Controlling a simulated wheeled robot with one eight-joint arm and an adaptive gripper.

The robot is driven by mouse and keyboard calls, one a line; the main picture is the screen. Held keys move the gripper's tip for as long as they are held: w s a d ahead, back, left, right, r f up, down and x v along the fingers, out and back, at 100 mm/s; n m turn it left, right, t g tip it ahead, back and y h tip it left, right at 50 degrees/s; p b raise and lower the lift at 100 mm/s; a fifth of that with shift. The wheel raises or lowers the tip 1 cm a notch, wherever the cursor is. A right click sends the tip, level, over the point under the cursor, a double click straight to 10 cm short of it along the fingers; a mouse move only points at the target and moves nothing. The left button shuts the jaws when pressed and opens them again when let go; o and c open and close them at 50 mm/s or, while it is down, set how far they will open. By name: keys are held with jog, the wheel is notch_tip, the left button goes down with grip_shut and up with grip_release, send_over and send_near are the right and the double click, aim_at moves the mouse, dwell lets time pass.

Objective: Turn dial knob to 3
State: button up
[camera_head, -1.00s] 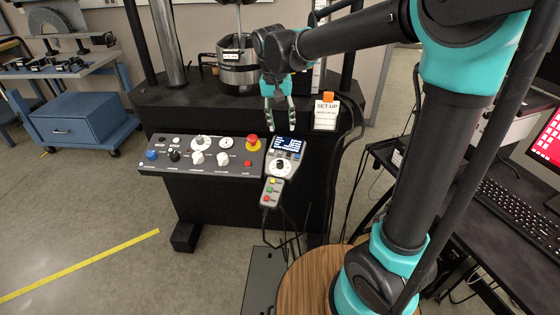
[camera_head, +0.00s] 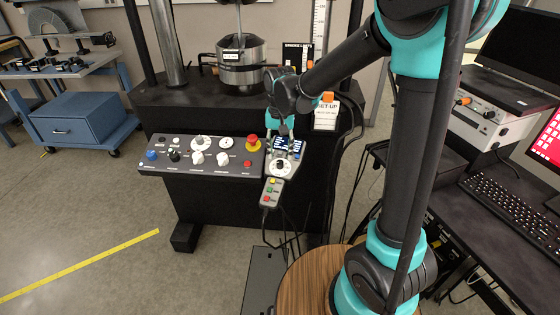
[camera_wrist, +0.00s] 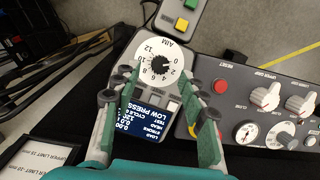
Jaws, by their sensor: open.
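The dial knob (camera_wrist: 160,66) is a small black knob on a round white scale with printed numbers, on a grey control pendant with a lit display (camera_wrist: 148,115). Its pointer setting is too small to read surely. In the head view the dial knob (camera_head: 280,165) sits just below the display. My gripper (camera_head: 279,137) is above the upper part of the pendant, pointing down. In the wrist view my gripper (camera_wrist: 160,82) is open and empty, its fingers spread to either side of the display, with the knob between and beyond their tips. I see no contact with the knob.
A grey control panel (camera_head: 180,167) with knobs and a red emergency button (camera_head: 253,140) stands left of the pendant. A button box (camera_head: 272,190) hangs below it. A SET-UP card (camera_head: 326,115) and cables are to the right. A steel cylinder (camera_head: 242,65) stands behind.

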aim_at(280, 161)
jog(key=shift+f, duration=2)
grip_shut()
